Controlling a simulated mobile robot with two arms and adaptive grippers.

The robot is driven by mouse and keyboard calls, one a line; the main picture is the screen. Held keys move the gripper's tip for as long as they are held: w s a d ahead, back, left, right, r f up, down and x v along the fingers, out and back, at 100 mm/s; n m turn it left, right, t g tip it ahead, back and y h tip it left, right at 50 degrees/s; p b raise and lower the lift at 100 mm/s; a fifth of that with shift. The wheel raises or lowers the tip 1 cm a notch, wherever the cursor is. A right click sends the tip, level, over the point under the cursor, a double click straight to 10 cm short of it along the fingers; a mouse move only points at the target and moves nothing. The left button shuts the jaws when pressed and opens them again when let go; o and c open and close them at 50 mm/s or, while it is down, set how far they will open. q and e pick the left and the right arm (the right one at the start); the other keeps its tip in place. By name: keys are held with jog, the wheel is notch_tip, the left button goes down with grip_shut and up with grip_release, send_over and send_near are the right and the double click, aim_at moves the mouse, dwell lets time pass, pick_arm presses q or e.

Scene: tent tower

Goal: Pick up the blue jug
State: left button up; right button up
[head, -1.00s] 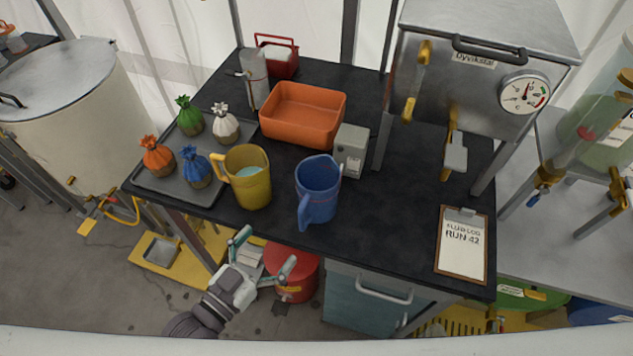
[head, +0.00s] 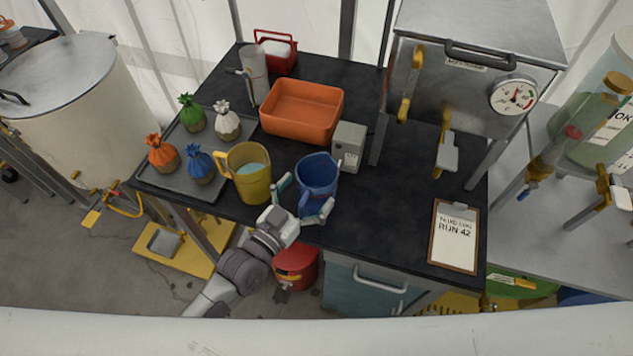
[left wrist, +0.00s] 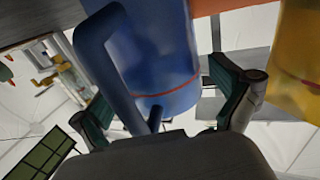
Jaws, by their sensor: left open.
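The blue jug (head: 317,172) stands upright on the black table, right of the yellow jug. Its handle faces the table's front edge. My left gripper (head: 305,197) is open at the jug's front, with one finger left of the handle and the other to its right. In the left wrist view the blue jug (left wrist: 165,60) fills the upper middle. Its handle (left wrist: 100,65) hangs between the open fingers of my left gripper (left wrist: 165,105). I cannot tell whether the fingers touch the jug. My right gripper is not in view.
The yellow jug (head: 249,183) stands close on the left. A grey box (head: 348,147) is just behind the blue jug, and an orange bin (head: 301,112) is further back. A clipboard (head: 454,237) lies at the right. The black table (head: 393,203) is bare between jug and clipboard.

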pick_arm(q)
jog(key=shift+x, duration=0.85)
jog(key=shift+s, duration=0.1)
jog(key=shift+c, duration=0.7)
jog(key=c, duration=0.7)
jog(key=shift+c, duration=0.2)
